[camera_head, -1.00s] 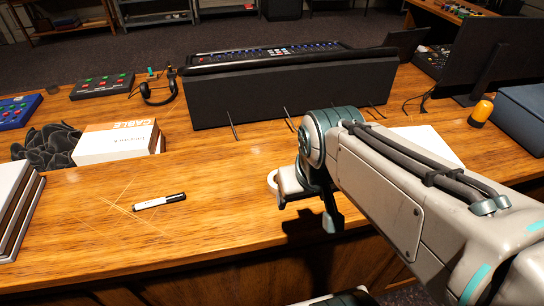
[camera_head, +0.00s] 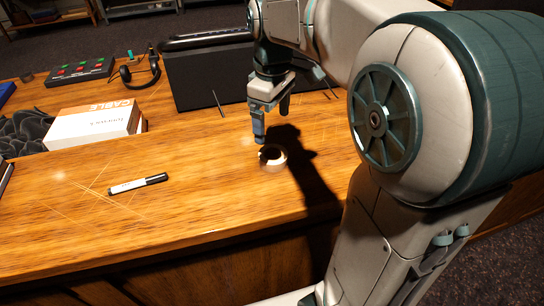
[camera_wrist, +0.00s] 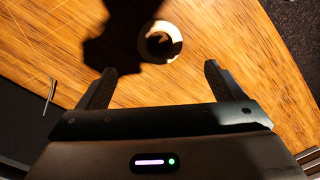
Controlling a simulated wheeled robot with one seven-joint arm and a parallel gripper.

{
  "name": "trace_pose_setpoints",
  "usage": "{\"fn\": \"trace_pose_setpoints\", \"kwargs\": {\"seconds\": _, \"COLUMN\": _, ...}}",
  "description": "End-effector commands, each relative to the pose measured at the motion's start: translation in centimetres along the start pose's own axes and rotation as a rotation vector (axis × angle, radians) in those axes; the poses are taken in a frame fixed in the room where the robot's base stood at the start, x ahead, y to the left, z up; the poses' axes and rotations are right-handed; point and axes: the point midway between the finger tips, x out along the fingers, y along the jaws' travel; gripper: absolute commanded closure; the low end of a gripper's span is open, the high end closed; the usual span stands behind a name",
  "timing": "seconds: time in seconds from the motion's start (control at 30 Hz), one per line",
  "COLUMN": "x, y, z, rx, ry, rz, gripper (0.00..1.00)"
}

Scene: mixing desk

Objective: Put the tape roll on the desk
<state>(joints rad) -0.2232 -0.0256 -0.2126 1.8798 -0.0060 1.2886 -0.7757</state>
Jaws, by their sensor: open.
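The white tape roll (camera_head: 273,167) lies flat on the wooden desk (camera_head: 205,195), near its front edge. My gripper (camera_head: 260,138) points down beside and above the roll, just behind it in the head view. In the wrist view the roll (camera_wrist: 175,47) lies beyond the two spread fingertips of my gripper (camera_wrist: 158,70), about centred between them sideways. The jaws are open and hold nothing. My arm's shadow falls across part of the roll.
A black-and-white marker (camera_head: 138,184) lies left of the roll. A cable box (camera_head: 92,127), dark gloves (camera_head: 22,133) and headphones (camera_head: 140,72) are farther left. A large dark console (camera_head: 205,78) stands behind. Bare desk lies between marker and roll.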

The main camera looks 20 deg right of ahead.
Motion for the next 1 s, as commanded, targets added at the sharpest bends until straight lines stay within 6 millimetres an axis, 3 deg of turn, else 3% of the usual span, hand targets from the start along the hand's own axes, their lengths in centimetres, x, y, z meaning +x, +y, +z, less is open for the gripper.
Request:
{"fn": "trace_pose_setpoints", "kwargs": {"seconds": 0.13, "x": 2.9, "y": -0.1, "z": 0.0, "rx": 0.0, "ry": -0.002, "rz": -0.001, "gripper": 0.11}}
{"fn": "trace_pose_setpoints", "kwargs": {"seconds": 0.43, "x": 5.3, "y": -0.1, "z": 0.1, "rx": 0.001, "ry": -0.001, "rz": -0.001, "gripper": 0.11}}
{"fn": "trace_pose_setpoints", "kwargs": {"seconds": 0.7, "x": 9.1, "y": -0.1, "z": 0.1, "rx": 0.001, "ry": 0.0, "rz": -0.001, "gripper": 0.11}}
{"fn": "trace_pose_setpoints", "kwargs": {"seconds": 1.0, "x": 9.6, "y": 0.0, "z": 0.1, "rx": 0.002, "ry": 0.002, "rz": 0.001, "gripper": 0.11}}
